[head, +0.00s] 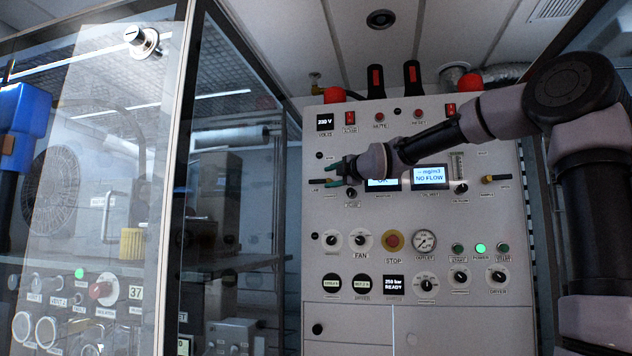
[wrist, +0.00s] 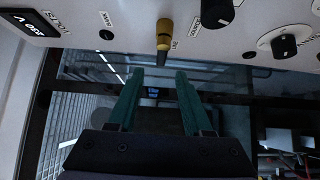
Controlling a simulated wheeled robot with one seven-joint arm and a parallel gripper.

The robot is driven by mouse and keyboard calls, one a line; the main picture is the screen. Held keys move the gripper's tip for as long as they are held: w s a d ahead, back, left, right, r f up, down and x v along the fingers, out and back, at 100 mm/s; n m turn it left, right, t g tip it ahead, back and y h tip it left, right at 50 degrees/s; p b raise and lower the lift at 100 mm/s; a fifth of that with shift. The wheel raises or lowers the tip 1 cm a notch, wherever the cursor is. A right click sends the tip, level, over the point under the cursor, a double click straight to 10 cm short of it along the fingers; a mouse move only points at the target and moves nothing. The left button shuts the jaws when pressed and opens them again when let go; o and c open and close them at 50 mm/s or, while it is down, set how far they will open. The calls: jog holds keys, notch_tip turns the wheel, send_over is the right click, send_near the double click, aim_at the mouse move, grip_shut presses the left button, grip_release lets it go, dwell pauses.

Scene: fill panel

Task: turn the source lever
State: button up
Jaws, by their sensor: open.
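A small lever with a yellow body and dark stem (wrist: 163,38) sticks out from the panel in the wrist view, beside small labels too blurred to read surely. In the head view, a lever (head: 318,181) shows at the panel's left edge, partly behind my gripper (head: 342,170). My gripper is open and empty, with teal fingers. In the wrist view its fingertips (wrist: 160,74) point toward the panel.
The light grey fill panel (head: 420,290) carries knobs, a red STOP button (head: 393,241), a gauge (head: 425,240) and a NO FLOW screen (head: 430,176). Another yellow lever (head: 488,179) sits at the right. A glass enclosure (head: 100,170) stands left of the panel.

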aim_at(317, 180)
jog(key=shift+x, duration=4.35)
jog(key=shift+c, duration=0.3)
jog(key=shift+r, duration=0.1)
grip_shut()
